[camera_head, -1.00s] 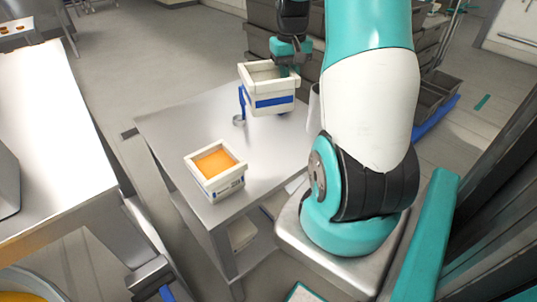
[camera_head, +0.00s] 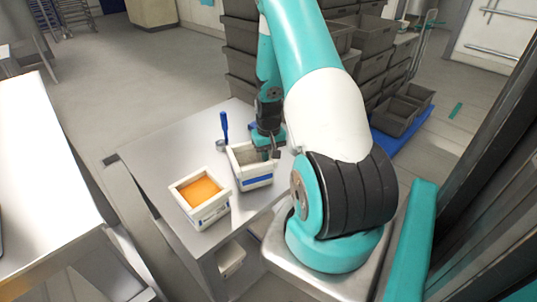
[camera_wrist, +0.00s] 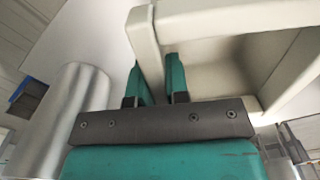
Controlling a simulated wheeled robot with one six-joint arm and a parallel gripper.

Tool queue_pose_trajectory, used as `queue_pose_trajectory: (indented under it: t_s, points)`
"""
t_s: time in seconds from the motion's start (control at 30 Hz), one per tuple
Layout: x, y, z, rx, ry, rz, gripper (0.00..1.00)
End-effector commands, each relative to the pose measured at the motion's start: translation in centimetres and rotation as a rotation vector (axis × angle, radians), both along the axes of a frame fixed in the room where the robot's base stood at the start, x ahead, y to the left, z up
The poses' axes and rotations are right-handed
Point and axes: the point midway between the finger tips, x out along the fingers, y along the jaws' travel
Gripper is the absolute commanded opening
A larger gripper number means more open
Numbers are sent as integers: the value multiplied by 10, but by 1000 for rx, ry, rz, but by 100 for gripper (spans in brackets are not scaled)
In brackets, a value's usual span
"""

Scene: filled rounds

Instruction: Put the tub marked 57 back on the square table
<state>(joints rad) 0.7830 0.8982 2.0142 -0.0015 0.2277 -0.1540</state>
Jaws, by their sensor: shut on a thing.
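A white tub with a blue band (camera_head: 253,177) is at the right part of a small metal table (camera_head: 152,160). Its inside looks grey and empty. My gripper (camera_head: 268,150) is shut on its rim; in the wrist view the fingers (camera_wrist: 158,82) straddle the wall of the tub (camera_wrist: 225,20). The tub looks upright and low over the tabletop; I cannot tell whether it touches. A second white tub (camera_head: 203,211) with orange contents stands on the table, close to its left. No number is readable on either tub.
A blue-handled tool (camera_head: 224,125) stands behind the held tub. A metal cylinder (camera_wrist: 62,120) is beside my gripper in the wrist view. Grey crates (camera_head: 240,65) are stacked behind the table. The table's back left is clear. A bright worktop (camera_head: 45,170) stands at left.

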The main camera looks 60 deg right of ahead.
Motion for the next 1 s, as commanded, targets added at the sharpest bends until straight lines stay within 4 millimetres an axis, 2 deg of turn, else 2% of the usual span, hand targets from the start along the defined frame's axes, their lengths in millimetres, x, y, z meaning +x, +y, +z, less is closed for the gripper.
queue_pose_trajectory:
  t_s: [0.4,0.43,0.53,0.8,1.0]
  points:
    - [0,0,-9,-1,-1,0,0]
    - [0,0,-9,-1,-1,0,18]
    - [0,0,-8,-1,-1,0,41]
    - [0,0,-7,-1,-1,0,41]
    - [1,-1,10,-4,-4,0,41]
